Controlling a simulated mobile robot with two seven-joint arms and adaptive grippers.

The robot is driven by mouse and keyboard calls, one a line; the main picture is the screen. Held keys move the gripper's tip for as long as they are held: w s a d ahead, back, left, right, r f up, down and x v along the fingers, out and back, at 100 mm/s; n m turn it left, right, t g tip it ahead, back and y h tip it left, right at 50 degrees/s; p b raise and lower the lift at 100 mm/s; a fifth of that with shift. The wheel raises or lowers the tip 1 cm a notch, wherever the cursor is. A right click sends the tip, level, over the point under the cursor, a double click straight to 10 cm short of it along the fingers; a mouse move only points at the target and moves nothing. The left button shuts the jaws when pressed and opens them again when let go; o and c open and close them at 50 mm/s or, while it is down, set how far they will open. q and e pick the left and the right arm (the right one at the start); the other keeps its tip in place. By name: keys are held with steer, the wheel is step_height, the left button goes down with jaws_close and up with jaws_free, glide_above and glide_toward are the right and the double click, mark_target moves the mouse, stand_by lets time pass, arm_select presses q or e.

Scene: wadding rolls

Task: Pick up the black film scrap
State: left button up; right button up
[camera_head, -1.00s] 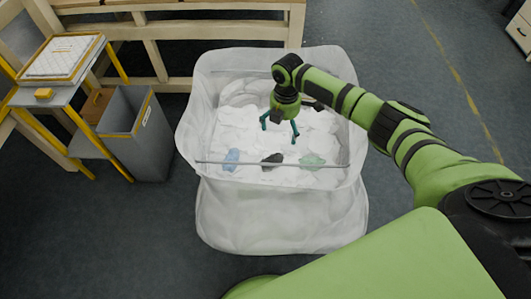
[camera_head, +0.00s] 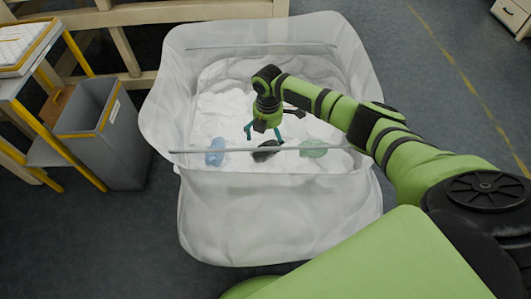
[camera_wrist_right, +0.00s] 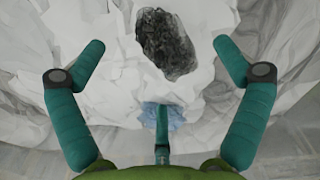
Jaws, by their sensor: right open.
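The black film scrap (camera_head: 265,151) is a dark crumpled piece lying on white wadding inside the large translucent bag, near its front rod. In the wrist view the black film scrap (camera_wrist_right: 167,43) lies at top centre, ahead of the fingertips. My right gripper (camera_head: 263,134) is inside the bag, just above and behind the scrap, pointing down. In the wrist view my right gripper (camera_wrist_right: 160,65) has its teal fingers spread wide, with nothing between them. My left gripper is in no view.
A blue scrap (camera_head: 215,151) lies left of the black one and a green scrap (camera_head: 313,148) lies right of it. A thin rod (camera_head: 190,150) crosses the bag's front rim. A grey bin (camera_head: 105,135) stands left of the bag (camera_head: 280,215).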

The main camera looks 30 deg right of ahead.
steer(key=f, duration=0.2)
steer(key=a+f, duration=0.1)
steer(key=f, duration=0.1)
steer(key=shift+w+a+b, duration=0.15)
steer(key=shift+b, duration=0.15)
steer(key=shift+f, duration=0.5)
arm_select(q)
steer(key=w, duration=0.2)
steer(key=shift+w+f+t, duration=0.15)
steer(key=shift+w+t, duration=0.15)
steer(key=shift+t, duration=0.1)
arm_select(e)
steer(key=c, duration=1.3)
